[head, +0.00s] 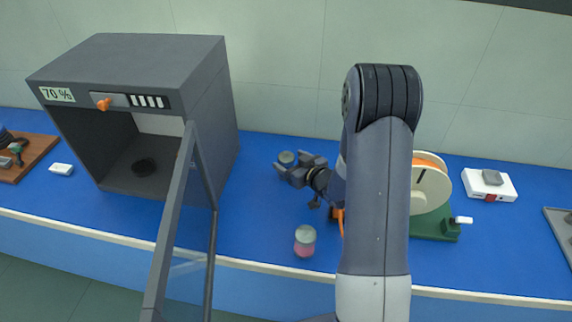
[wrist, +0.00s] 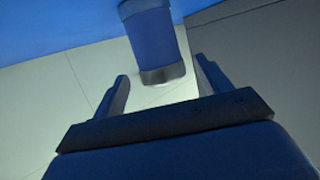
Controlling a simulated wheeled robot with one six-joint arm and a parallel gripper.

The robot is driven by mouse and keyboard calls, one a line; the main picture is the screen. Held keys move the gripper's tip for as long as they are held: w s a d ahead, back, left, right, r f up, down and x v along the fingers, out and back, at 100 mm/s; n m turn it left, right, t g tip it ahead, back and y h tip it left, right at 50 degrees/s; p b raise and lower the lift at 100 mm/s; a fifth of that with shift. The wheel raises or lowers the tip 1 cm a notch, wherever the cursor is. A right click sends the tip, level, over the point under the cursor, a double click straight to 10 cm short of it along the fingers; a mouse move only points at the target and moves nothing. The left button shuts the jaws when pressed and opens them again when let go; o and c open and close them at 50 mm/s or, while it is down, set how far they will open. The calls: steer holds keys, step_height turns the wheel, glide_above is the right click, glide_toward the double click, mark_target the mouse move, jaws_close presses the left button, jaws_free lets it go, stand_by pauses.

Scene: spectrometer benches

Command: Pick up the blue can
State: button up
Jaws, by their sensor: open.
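The blue can (head: 286,158) stands on the blue bench top, right of the grey box. In the head view it is small, with its greyish top showing. My gripper (head: 294,164) is right at it, with its fingers pointing toward it. In the wrist view the blue can (wrist: 154,38) appears upside down, its grey end between the lines of the two open fingers of my gripper (wrist: 160,84). The jaws are apart and I see no finger closed on the can. I cannot tell how far the can reaches between the fingers.
A cream spool (head: 430,188) on a green base and a white device (head: 489,186) stand at right.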

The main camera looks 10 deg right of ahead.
mark_target(283, 156)
steer(key=shift+p+x, duration=0.65)
steer(key=shift+x, duration=1.6)
steer(key=shift+c, duration=0.3)
steer(key=shift+r, duration=0.1)
steer(key=c, duration=1.1)
